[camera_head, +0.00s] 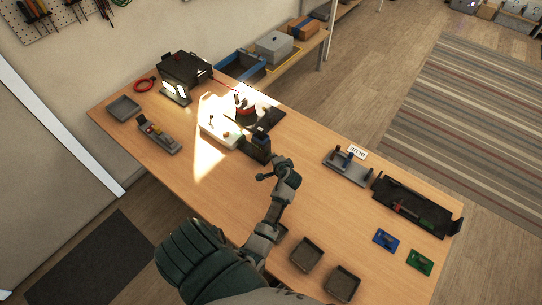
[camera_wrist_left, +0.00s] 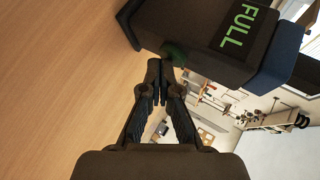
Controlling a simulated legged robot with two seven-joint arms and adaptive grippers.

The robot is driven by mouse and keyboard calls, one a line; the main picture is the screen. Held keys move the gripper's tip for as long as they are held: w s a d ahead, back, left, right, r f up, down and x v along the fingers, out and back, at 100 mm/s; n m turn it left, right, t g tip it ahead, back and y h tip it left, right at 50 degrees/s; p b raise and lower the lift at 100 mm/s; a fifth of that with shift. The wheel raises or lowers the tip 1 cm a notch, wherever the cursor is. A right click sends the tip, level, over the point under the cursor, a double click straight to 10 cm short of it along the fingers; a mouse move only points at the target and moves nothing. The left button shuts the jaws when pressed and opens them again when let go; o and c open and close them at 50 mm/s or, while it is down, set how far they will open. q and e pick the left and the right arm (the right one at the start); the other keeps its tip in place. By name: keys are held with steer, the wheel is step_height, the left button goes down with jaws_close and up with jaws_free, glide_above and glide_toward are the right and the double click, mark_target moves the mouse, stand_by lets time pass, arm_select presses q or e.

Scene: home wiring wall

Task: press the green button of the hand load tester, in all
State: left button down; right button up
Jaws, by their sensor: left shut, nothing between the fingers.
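The hand load tester (camera_head: 258,149) is a dark box near the middle of the table. In the left wrist view its dark body (camera_wrist_left: 190,22) fills the top, with the green word FULL on its screen (camera_wrist_left: 236,27). A dark green round button (camera_wrist_left: 174,52) sticks out of its near face. My left gripper (camera_head: 264,177) is shut and empty, just in front of the tester. In the left wrist view its fingertips (camera_wrist_left: 160,70) are close below the button; I cannot tell whether they touch it. My right gripper is in neither view.
A white box (camera_head: 222,132) stands beside the tester in bright light. A lamp-like black unit (camera_head: 185,72) is at the back left. Grey trays (camera_head: 306,254) lie at the front, a black tray (camera_head: 412,208) at right.

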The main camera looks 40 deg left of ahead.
arm_select(q)
steer(key=shift+d, duration=1)
steer(key=shift+w+d, duration=0.1)
steer(key=shift+w+d+p, duration=0.15)
steer(key=shift+d+p, duration=0.05)
steer(key=shift+d, duration=1.05)
steer(key=shift+w+d+p, duration=0.1)
steer(key=shift+d+p, duration=0.05)
steer(key=shift+d, duration=1.05)
